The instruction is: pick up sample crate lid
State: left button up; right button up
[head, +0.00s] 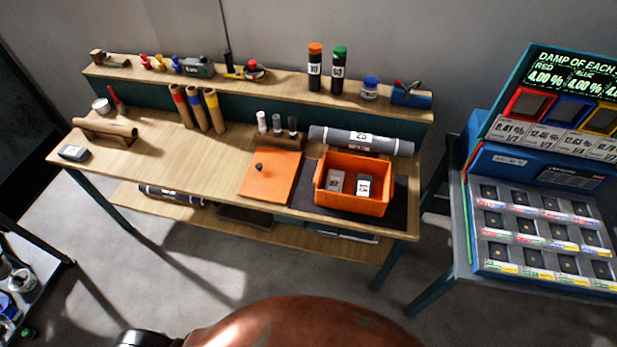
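The orange lid (282,172) is a flat panel with a small black knob (258,167). It lies on the wooden workbench (190,155), just left of the orange sample crate (352,204). The crate is open at the top and stands on a dark mat (400,200). Two small labelled blocks (363,186) lie inside it, one grey and one dark. Neither of my grippers shows in the head view.
A grey roll (362,140) lies behind the crate. Small bottles (277,124) stand behind the lid. Three cardboard tubes (198,108) lean against the back shelf. A blue display rack (540,215) stands right. The bench left of the lid is mostly clear.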

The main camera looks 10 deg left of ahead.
aim_at(270, 175)
jog(key=u, duration=0.55)
jog(key=i, duration=1.4)
jog(key=u, duration=0.1)
